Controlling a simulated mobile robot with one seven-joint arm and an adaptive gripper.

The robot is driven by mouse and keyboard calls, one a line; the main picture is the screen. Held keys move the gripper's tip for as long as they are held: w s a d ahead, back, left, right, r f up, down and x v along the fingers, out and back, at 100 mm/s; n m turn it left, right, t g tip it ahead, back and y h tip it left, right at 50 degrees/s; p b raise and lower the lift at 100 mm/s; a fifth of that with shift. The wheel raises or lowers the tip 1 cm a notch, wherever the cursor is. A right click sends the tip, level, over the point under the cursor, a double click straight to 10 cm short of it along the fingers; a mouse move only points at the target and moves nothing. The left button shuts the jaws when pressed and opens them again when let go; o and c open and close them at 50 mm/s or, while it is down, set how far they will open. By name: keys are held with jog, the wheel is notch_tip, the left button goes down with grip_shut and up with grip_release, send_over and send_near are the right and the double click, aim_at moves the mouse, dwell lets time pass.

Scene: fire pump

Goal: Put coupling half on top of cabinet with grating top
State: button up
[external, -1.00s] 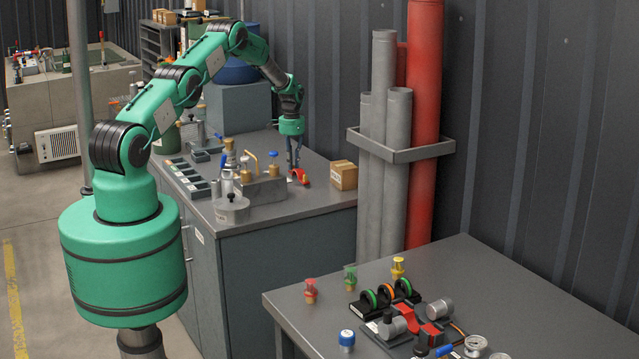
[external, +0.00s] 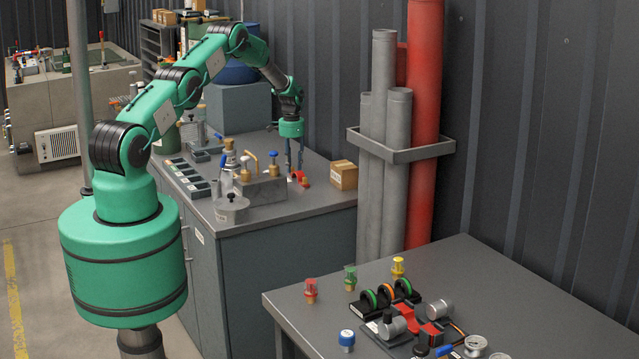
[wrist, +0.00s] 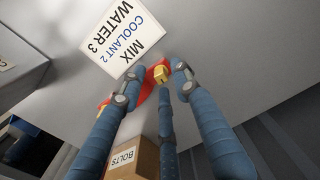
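The red coupling half (external: 304,181) lies on the grey worktop beside a cardboard box. In the wrist view the red piece (wrist: 147,92) is partly hidden behind my fingers. A small yellow part (wrist: 161,73) shows at the middle finger's tip; I cannot tell what it belongs to. My gripper (external: 294,169) points down at the coupling half. Its fingers are apart, with the red piece between and beyond the tips in the wrist view (wrist: 154,84). I cannot tell whether they touch it. A grey-blue cabinet (external: 240,110) stands behind the worktop under a blue drum; no grating is clear.
A cardboard box (external: 343,175) marked BOLTS stands right of my gripper. A metal block (external: 262,189) with brass and blue-topped fittings stands close on the left. A label sheet (wrist: 118,38) lies nearby. Grey and red pipes (external: 424,120) stand against the wall.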

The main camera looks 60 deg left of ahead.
jog(key=shift+r, duration=0.15)
notch_tip(320, 180, up, 12)
dwell(0.6)
dwell(0.8)
